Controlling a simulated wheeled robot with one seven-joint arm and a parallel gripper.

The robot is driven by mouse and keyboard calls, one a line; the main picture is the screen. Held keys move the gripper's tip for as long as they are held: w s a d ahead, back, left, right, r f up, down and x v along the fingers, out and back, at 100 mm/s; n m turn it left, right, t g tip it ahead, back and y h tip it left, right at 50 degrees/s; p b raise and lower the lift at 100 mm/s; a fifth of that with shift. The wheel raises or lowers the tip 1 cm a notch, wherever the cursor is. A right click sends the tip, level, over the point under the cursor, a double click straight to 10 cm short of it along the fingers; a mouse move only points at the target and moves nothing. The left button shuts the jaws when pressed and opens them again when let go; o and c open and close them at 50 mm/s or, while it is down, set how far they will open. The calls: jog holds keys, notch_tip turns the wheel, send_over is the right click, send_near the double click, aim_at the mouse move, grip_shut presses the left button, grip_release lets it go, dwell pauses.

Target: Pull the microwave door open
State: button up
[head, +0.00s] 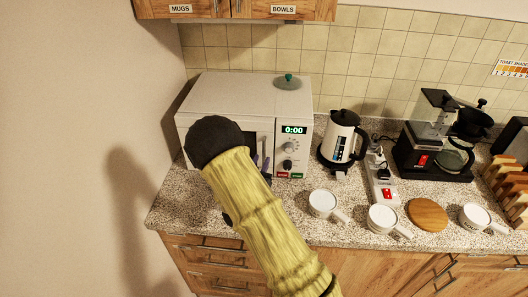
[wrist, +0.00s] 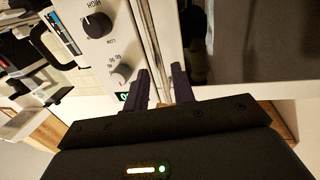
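The white microwave (head: 240,88) stands on the counter against the back wall, its display reading 0:00. Its door looks shut, though my arm hides most of it in the head view. In the wrist view the control panel (wrist: 104,45) with its knobs is at left and the dark door window (wrist: 240,45) at right. A pale upright bar (wrist: 164,28), seemingly the door handle, runs between them. My gripper (wrist: 161,80) is at the door's panel-side edge with its two dark fingers apart, in line with the bar. I cannot tell whether they touch it.
A kettle (head: 341,137), a power strip (head: 382,178) and a coffee machine (head: 432,145) stand to the right. White mugs (head: 323,203) and a round wooden board (head: 427,214) are near the counter's front. A wall is close on the left.

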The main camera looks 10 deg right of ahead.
aim_at(264, 156)
jog(key=shift+p+x, duration=0.45)
jog(key=shift+x, duration=1.45)
grip_shut()
jog(key=shift+s, duration=0.1)
